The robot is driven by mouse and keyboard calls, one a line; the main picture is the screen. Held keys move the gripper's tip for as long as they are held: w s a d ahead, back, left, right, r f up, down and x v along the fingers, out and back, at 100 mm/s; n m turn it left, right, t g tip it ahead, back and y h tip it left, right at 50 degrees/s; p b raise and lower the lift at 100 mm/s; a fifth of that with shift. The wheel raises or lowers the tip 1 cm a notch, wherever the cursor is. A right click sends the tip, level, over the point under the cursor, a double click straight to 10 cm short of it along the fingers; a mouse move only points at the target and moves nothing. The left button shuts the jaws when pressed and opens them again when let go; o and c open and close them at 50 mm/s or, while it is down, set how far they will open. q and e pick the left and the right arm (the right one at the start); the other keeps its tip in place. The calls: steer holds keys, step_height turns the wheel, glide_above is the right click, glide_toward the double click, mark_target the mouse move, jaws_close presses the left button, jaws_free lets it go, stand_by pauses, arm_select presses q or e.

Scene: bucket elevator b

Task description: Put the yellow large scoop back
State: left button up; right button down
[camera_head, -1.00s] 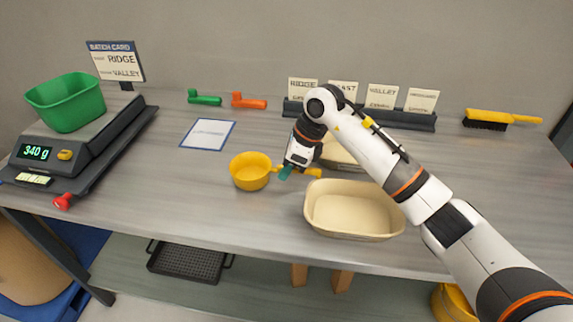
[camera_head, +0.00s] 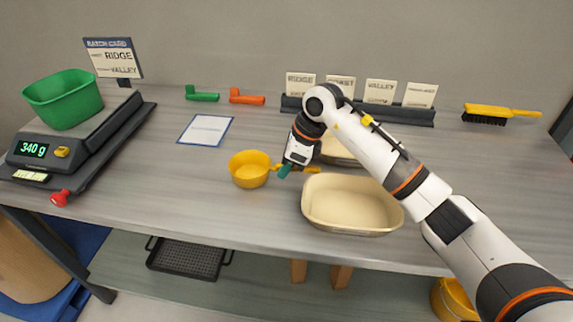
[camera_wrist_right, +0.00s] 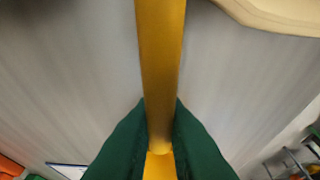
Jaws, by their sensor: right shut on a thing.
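The yellow large scoop (camera_head: 249,170) is at the middle of the bench in the head view, its round cup to the left and its handle pointing right. My right gripper (camera_head: 285,170) is shut on the scoop's handle. In the right wrist view the yellow handle (camera_wrist_right: 160,70) runs between the two green fingertips (camera_wrist_right: 160,140), which touch it on both sides. The scoop is upright, at or just above the bench top; I cannot tell which. My left gripper is not in view.
A cream tub (camera_head: 352,204) stands right of the scoop, with another behind my arm. A green scoop (camera_head: 203,95) and an orange scoop (camera_head: 247,97) lie at the back. A scale (camera_head: 75,145) with a green tub (camera_head: 64,99) stands left. A yellow brush (camera_head: 500,114) lies back right.

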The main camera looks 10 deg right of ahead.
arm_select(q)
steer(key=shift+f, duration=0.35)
arm_select(e)
steer(key=shift+f, duration=0.35)
steer(key=c, duration=1.4)
jaws_free()
steer(key=shift+d, duration=0.1)
steer(key=shift+o, duration=0.2)
